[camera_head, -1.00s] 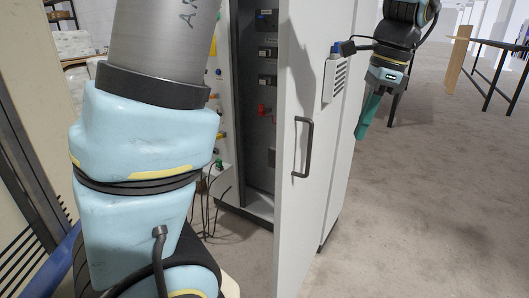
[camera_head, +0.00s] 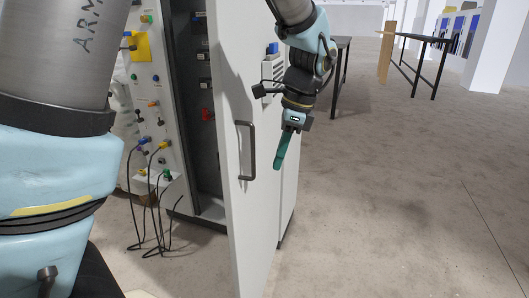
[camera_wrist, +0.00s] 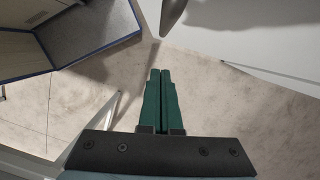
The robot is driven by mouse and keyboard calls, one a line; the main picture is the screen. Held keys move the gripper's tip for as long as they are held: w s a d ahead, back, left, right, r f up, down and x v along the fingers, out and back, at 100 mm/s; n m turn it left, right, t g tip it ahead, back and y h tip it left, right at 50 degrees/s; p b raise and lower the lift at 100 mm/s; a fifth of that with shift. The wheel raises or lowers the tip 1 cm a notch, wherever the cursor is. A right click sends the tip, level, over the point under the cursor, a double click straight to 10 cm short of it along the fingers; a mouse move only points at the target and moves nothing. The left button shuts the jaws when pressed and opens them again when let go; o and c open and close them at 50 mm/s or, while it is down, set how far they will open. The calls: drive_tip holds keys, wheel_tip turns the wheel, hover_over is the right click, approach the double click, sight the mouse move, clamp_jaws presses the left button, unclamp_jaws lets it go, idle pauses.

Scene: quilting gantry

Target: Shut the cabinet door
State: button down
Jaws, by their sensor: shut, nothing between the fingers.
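The cabinet door (camera_head: 262,215) is a tall white panel that stands open, seen at a slant in the head view. A dark bar handle (camera_head: 246,151) is upright on its face. The open cabinet (camera_head: 208,135) shows its dark grey interior to the left of the door. My gripper (camera_head: 279,166) has green fingers pointing down, to the right of the handle and apart from it. In the wrist view the green fingers (camera_wrist: 159,75) are shut together with nothing between them. A white panel with a dark rounded part at the top of the wrist view cannot be told for certain.
A board with coloured plugs and hanging black cables (camera_head: 150,170) stands left of the cabinet. Dark-legged tables (camera_head: 420,45) stand at the back right. The concrete floor (camera_head: 400,190) to the right of the door is clear.

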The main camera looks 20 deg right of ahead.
drive_tip(key=shift+w+a+r, duration=0.1)
drive_tip(key=shift+w+a, duration=0.3)
drive_tip(key=shift+a, duration=0.35)
drive_tip(key=shift+w+a+r, duration=0.1)
drive_tip(key=shift+w+a, duration=0.25)
drive_tip(key=shift+a, duration=0.35)
drive_tip(key=shift+w+a, duration=0.1)
